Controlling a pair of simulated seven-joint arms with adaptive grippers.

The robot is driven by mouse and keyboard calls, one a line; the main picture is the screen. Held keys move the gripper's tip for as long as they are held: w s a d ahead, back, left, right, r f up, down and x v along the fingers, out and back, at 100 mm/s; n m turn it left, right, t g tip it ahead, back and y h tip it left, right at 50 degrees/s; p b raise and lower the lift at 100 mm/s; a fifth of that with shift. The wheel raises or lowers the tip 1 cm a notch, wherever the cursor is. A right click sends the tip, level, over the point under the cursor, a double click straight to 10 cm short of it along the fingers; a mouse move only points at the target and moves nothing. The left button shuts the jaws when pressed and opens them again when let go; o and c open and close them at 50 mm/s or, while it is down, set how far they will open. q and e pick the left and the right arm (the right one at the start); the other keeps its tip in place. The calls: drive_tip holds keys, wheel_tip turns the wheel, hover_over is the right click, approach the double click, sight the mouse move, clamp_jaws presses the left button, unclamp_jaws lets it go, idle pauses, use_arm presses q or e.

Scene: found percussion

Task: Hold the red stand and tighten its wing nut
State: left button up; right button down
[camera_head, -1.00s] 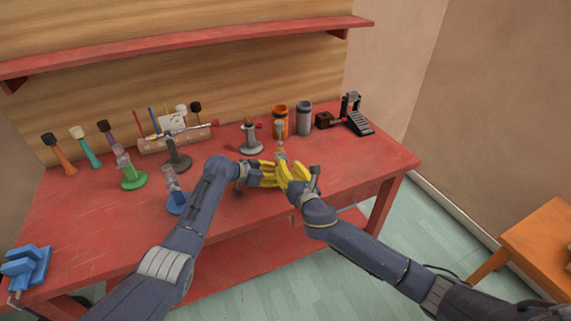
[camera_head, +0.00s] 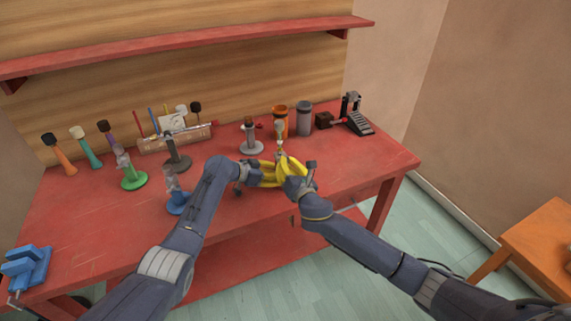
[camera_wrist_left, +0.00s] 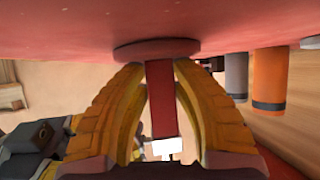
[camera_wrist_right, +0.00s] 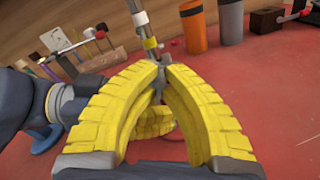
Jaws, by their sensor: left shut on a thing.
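The red stand shows best in the left wrist view, with a round base (camera_wrist_left: 155,49) and a flat red post (camera_wrist_left: 160,88). My left gripper (camera_wrist_left: 160,72) has its yellow fingers closed around the post; it also shows in the head view (camera_head: 262,174). In the head view the fingers hide most of the stand.
A green stand (camera_head: 134,180), a blue stand (camera_head: 178,205) and two grey stands stand on the red table (camera_head: 100,235). Orange (camera_head: 281,119) and grey (camera_head: 304,117) canisters are close behind the grippers. A black pedal (camera_head: 356,118) is at right.

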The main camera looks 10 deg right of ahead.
idle(0.4)
drive_tip(key=m, duration=1.2)
drive_tip(key=shift+f, duration=0.15)
idle(0.5)
drive_tip(key=c, duration=1.6)
unclamp_jaws()
drive_tip(key=shift+d+m, duration=0.1)
drive_tip(key=shift+m, duration=0.2)
drive_tip(key=s, duration=0.4)
drive_tip(key=s+d, duration=0.1)
drive_tip(key=s, duration=0.7)
drive_tip(key=shift+d, duration=0.35)
